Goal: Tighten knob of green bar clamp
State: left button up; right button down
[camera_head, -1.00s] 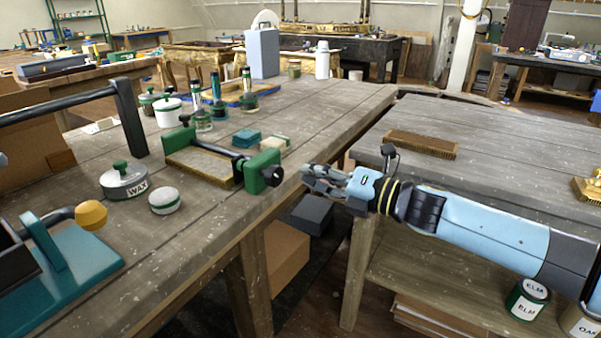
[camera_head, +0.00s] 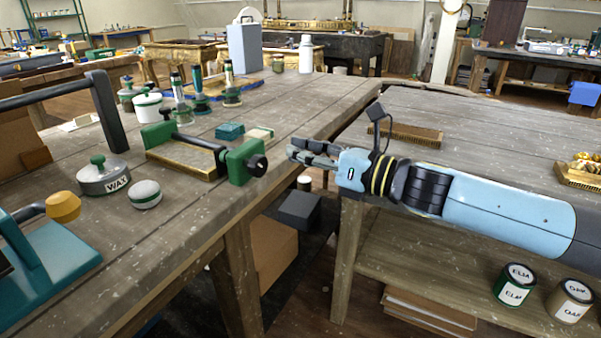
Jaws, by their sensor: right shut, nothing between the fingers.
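The green bar clamp (camera_head: 241,164) lies on the left workbench near its right edge, around a wooden block with a gilt edge (camera_head: 185,163). Its black knob (camera_head: 258,165) sticks out to the right of the green jaw. My right gripper (camera_head: 290,155) comes in from the right, just right of the knob, and looks apart from it. Its fingers point left toward the knob and are shut with nothing between them. My left gripper is not in view.
The left workbench (camera_head: 190,245) also holds a wax tin (camera_head: 103,180), a small round tin (camera_head: 145,194), a teal block (camera_head: 230,131) and several bottles behind the clamp. A brush (camera_head: 415,134) lies on the right bench (camera_head: 480,150). A gap separates the benches.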

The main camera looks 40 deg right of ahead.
aim_at(264, 158)
pick_arm(q)
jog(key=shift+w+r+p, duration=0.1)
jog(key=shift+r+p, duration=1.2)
jog(key=shift+p, duration=0.25)
pick_arm(e)
jog(key=w+a+n, duration=0.3)
jog(key=a, duration=0.2)
jog(key=shift+w+f+g+y, duration=0.2)
jog(key=shift+f+g+y, duration=0.1)
jog(key=shift+w+a, duration=0.1)
jog(key=shift+a, duration=0.05)
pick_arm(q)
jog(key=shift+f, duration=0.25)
pick_arm(e)
jog(key=shift+f, duration=0.1)
pick_arm(q)
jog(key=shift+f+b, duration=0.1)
jog(key=shift+b, duration=0.2)
pick_arm(e)
jog(key=shift+w, duration=0.1)
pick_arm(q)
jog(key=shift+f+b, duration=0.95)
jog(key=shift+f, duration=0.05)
pick_arm(e)
jog(key=shift+w+d, duration=0.2)
jog(key=shift+d, duration=0.4)
jog(key=shift+w+d, duration=0.2)
jog(key=shift+d, duration=0.35)
